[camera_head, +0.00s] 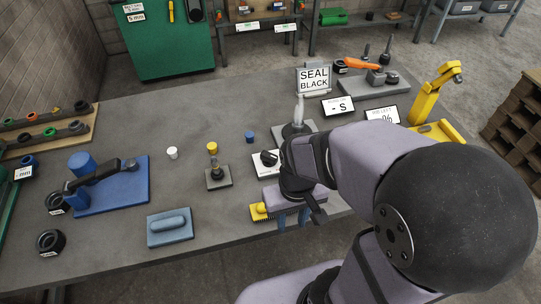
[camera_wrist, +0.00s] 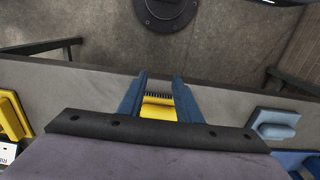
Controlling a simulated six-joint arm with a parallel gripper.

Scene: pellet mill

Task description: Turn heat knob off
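A black knob (camera_head: 268,157) sits on a small white box (camera_head: 262,170) near the middle of the bench, partly hidden by my wrist. Which way the knob points is too small to tell. My gripper (camera_head: 292,219) is at the bench's front edge, nearer the camera than the knob and apart from it. In the wrist view my gripper's (camera_wrist: 160,98) two blue fingers stand apart, and a yellow brush (camera_wrist: 158,109) with dark bristles shows in the gap. The brush also shows beside the gripper in the head view (camera_head: 258,212). It appears to lie beyond the fingertips, not gripped.
A sign reading "SEAL BLACK" (camera_head: 314,79) stands behind the knob. A small post on a dark base (camera_head: 217,177) is left of it. A blue block (camera_head: 170,227) lies front left, and a blue press (camera_head: 115,187) further left. A yellow stand (camera_head: 433,92) is at right.

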